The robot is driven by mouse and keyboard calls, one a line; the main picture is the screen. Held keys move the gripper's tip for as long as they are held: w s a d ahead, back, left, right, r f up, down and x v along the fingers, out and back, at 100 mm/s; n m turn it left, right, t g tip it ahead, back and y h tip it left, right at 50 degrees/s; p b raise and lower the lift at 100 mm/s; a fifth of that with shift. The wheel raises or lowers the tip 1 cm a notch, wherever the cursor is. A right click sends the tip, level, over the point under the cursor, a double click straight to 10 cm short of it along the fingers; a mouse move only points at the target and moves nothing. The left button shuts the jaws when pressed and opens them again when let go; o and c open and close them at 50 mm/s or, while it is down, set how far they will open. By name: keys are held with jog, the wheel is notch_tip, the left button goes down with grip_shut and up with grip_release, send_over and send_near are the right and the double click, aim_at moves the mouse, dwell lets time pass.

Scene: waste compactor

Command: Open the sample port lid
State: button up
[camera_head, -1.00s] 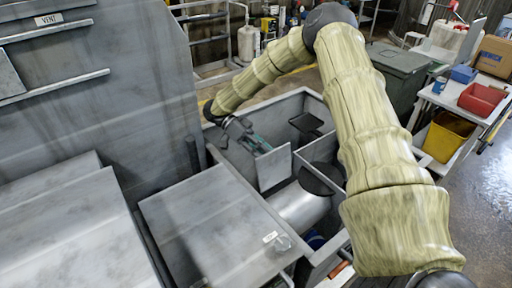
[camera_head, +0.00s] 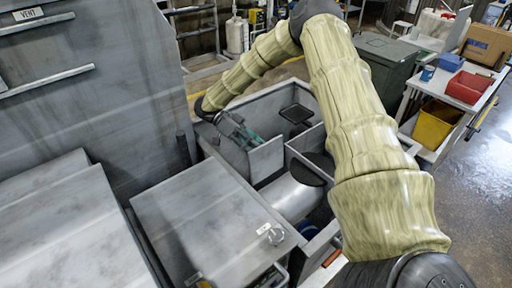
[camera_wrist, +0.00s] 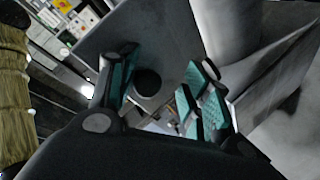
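My gripper (camera_head: 240,132) is in the open grey bin, just behind an upright grey plate (camera_head: 266,159). In the wrist view my gripper (camera_wrist: 160,88) is open, with teal pads on both fingers. A round black knob (camera_wrist: 147,82) shows between the fingers, in front of a grey plate (camera_wrist: 150,40); I see gaps beside it and cannot tell if either finger touches it. No readable label marks the sample port lid, so I cannot tell whether this plate is it.
The bin's walls (camera_head: 232,168) surround my gripper closely. A grey cylinder (camera_head: 292,198) and a dark round disc (camera_head: 312,168) lie beside the plate. A tall grey cabinet (camera_head: 90,100) stands left. A white cart (camera_head: 480,95) with red and yellow bins is at right.

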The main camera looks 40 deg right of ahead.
jog(key=v, duration=0.7)
jog(key=shift+w+r, duration=0.2)
dwell(0.7)
